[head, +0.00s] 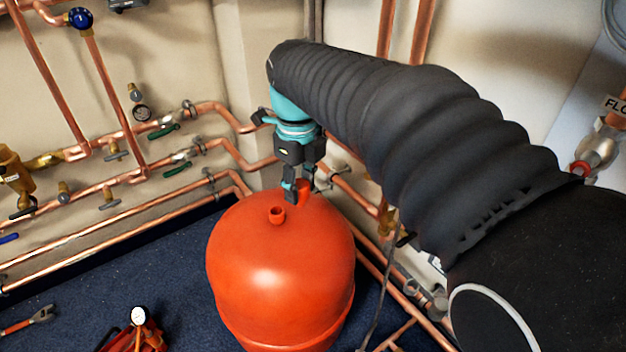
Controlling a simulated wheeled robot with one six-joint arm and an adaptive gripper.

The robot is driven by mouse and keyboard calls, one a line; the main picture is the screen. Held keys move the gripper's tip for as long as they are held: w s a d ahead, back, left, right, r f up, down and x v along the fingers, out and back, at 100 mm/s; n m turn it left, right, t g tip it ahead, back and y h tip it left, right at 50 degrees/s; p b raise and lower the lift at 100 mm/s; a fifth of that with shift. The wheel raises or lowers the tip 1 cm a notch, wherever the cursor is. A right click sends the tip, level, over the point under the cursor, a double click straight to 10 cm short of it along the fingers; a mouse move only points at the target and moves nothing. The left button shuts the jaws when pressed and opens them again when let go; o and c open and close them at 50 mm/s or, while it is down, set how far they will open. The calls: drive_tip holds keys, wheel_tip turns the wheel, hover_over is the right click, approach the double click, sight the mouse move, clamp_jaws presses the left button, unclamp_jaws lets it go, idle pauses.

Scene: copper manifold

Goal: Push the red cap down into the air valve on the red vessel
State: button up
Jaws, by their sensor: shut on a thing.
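The red vessel (275,270) stands on the dark blue floor in the middle of the head view. Its air valve (277,214) is a short red stub with an open round top. My gripper (297,193) points down just behind and to the right of the valve. It is shut on the red cap (304,187), which shows partly between and behind the fingers. The cap is apart from the valve. Whether the cap touches the vessel's top cannot be told from this view.
Copper pipes (110,190) with several valves run along the wall behind and left. More pipes pass close at the vessel's right. A red device with a gauge (138,316) and a wrench (28,320) lie on the floor at lower left.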

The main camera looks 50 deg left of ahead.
drive_tip(key=shift+s+a+r, duration=0.1)
drive_tip(key=shift+a+r, duration=0.05)
drive_tip(key=shift+a, duration=0.3)
drive_tip(key=shift+s+a, duration=0.1)
drive_tip(key=shift+a, duration=0.25)
drive_tip(key=s+a+f+b, duration=0.1)
drive_tip(key=a+f, duration=0.3)
drive_tip(key=shift+s+a+f+b, duration=0.2)
drive_tip(key=shift+a+b, duration=0.1)
drive_tip(key=shift+a, duration=0.1)
drive_tip(key=shift+f, duration=0.15)
idle(0.3)
drive_tip(key=shift+f+b, duration=0.75)
drive_tip(key=shift+f, duration=0.5)
drive_tip(key=shift+p, duration=0.3)
drive_tip(key=shift+f, duration=0.75)
idle(0.7)
